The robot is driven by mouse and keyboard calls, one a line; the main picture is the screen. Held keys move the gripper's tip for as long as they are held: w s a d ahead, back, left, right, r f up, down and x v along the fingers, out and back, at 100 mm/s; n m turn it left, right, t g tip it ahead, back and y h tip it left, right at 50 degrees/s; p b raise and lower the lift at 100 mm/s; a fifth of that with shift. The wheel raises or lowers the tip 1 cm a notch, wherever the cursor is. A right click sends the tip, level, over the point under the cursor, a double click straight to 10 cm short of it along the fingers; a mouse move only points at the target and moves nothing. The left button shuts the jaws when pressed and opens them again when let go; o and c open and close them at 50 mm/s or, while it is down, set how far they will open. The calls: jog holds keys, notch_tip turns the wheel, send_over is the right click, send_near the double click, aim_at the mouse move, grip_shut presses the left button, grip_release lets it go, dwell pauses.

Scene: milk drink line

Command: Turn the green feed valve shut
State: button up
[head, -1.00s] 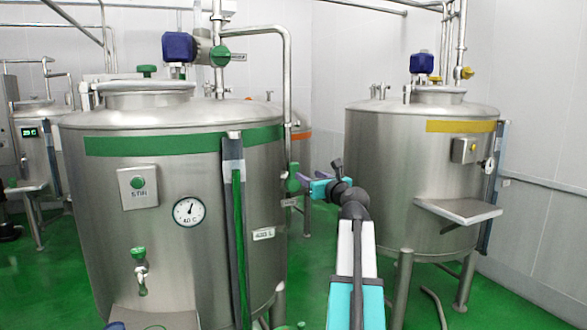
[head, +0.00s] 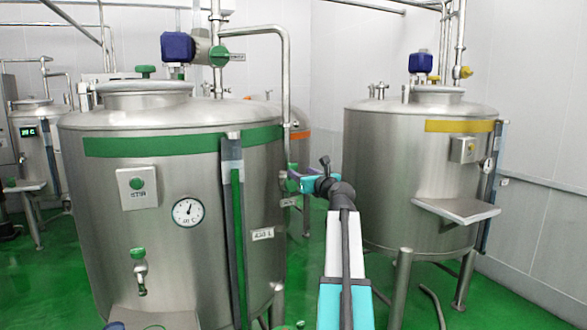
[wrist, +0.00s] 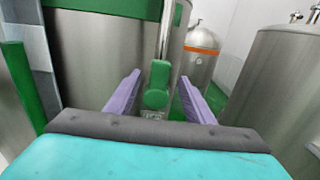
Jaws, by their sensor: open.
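The green feed valve (wrist: 157,90) sits on a steel pipe beside the green-banded tank (head: 185,145). In the wrist view its green lever stands upright, with a rounded green knob low on it and a small label below. In the head view the valve (head: 291,171) is partly hidden by my gripper (head: 296,181). My gripper in the wrist view (wrist: 160,77) is open, its two purple fingers to the left and right of the lever. Gaps show on both sides. I cannot tell how deep the lever lies between the fingertips.
The tank's green level strip (head: 237,235) is left of my arm. A yellow-banded tank (head: 400,180) with a side shelf (head: 457,209) stands to the right. An orange-banded tank (wrist: 203,55) is behind the valve. Green floor shows between the tanks.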

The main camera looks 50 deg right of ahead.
aim_at(294, 168)
jog(key=shift+p+x, duration=0.5)
jog(key=shift+x, duration=3.7)
jog(key=shift+c, duration=0.3)
grip_shut()
